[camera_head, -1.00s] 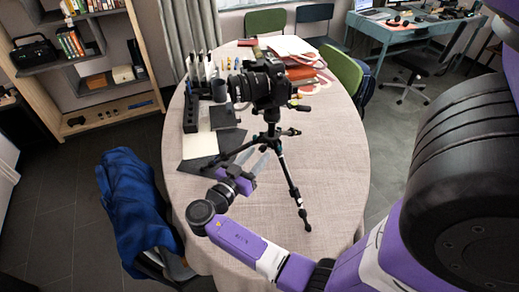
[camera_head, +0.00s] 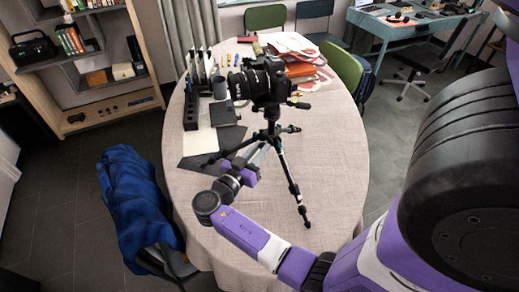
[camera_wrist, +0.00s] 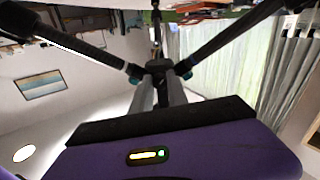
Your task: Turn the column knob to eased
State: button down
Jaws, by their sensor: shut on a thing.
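A black tripod (camera_head: 272,133) stands on the table with a black camera (camera_head: 262,80) on top. Its hub (camera_wrist: 158,66), with spread legs, fills the top middle of the wrist view, which looks upside down. My gripper (camera_head: 264,149) reaches the tripod's column from the near left. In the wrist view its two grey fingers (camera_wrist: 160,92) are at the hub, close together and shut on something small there. The column knob itself is hidden by the fingers and hub, and I cannot read its setting.
The oval table (camera_head: 325,185) has free cloth right of the tripod. Papers and folders (camera_head: 300,55) lie behind. A chair with a blue cloth (camera_head: 135,195) stands at the near left.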

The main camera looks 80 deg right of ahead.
jog(key=shift+n, duration=0.3)
jog(key=n, duration=0.8)
jog(key=shift+r, duration=0.1)
jog(key=n+p, duration=0.2)
jog(key=n, duration=0.3)
jog(key=shift+n+p, duration=0.9)
jog(key=shift+n, duration=1.1)
jog(key=c, duration=1.3)
grip_release()
